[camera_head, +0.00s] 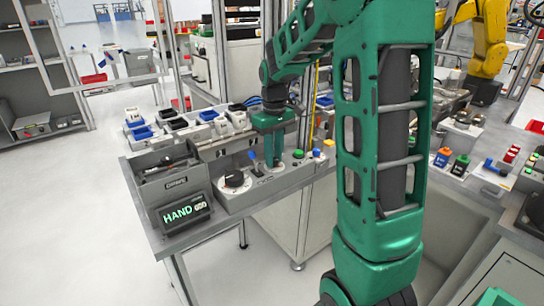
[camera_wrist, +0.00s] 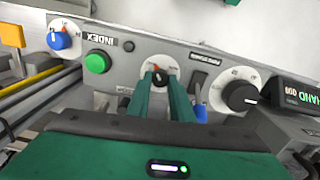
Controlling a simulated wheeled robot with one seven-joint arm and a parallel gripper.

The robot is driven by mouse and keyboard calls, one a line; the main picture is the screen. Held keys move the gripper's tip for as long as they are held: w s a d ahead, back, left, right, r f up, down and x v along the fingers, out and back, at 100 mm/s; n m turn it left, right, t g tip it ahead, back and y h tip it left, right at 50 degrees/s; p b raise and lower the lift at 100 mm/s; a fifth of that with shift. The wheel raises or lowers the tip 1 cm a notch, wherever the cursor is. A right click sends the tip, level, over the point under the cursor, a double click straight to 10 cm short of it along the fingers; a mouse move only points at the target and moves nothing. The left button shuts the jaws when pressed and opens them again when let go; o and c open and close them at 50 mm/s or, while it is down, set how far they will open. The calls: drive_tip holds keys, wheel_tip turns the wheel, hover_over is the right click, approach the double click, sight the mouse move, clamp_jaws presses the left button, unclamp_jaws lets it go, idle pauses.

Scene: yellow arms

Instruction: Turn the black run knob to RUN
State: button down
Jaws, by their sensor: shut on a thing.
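A grey control panel (camera_head: 285,180) stands on the bench in the head view. My gripper (camera_head: 272,161) points down at it, between a large black dial and a green button. In the wrist view my green fingers (camera_wrist: 162,84) are shut on a small black knob (camera_wrist: 160,76) with a red mark and a white scale plate, which I take as the run knob. The plate's lettering is too small to read. In the head view my gripper hides this knob. A display (camera_head: 185,212) reads HAND in green; it also shows upside down in the wrist view (camera_wrist: 303,96).
Close beside my fingers are a blue-handled lever (camera_wrist: 200,108) and the large black dial (camera_wrist: 242,96). On the other side are a green button (camera_wrist: 97,62) and a blue knob (camera_wrist: 60,40).

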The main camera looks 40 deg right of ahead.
drive_tip(key=m, duration=0.4)
drive_tip(key=shift+d, duration=0.1)
drive_tip(key=m, duration=0.4)
drive_tip(key=shift+m, duration=0.4)
drive_tip(key=m, duration=0.4)
drive_tip(key=shift+r+m, duration=0.1)
drive_tip(key=shift+m, duration=1.7)
drive_tip(key=c, duration=1.6)
unclamp_jaws()
drive_tip(key=shift+o, duration=0.2)
drive_tip(key=shift+m, duration=0.3)
wheel_tip(320, 180, up, 11)
